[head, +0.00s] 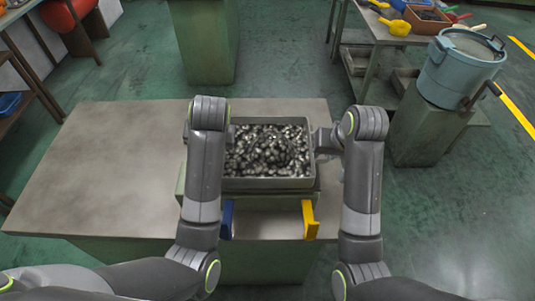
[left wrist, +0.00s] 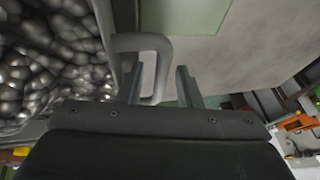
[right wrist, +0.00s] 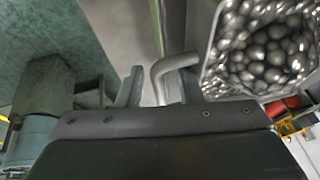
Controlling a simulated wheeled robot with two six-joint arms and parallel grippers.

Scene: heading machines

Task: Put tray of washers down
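The grey tray (head: 268,184), full of shiny dark metal pieces, sits level at the middle of the head view, over a green stand (head: 270,201) on the table. I cannot tell whether its base touches the stand. In the left wrist view, a tray handle (left wrist: 152,42) stands between the spread fingers of my left gripper (left wrist: 160,88). In the right wrist view, the other handle (right wrist: 174,63) lies between the parted fingers of my right gripper (right wrist: 160,88). Both grippers look open around the handles, with gaps showing. In the head view my left gripper is mostly hidden by its arm.
The table (head: 100,170) is bare to the left. A blue post (head: 227,218) and a yellow post (head: 309,220) stand at the stand's front. A blue-grey bucket (head: 458,75) stands on a green block at right. A green pedestal (head: 205,40) stands behind.

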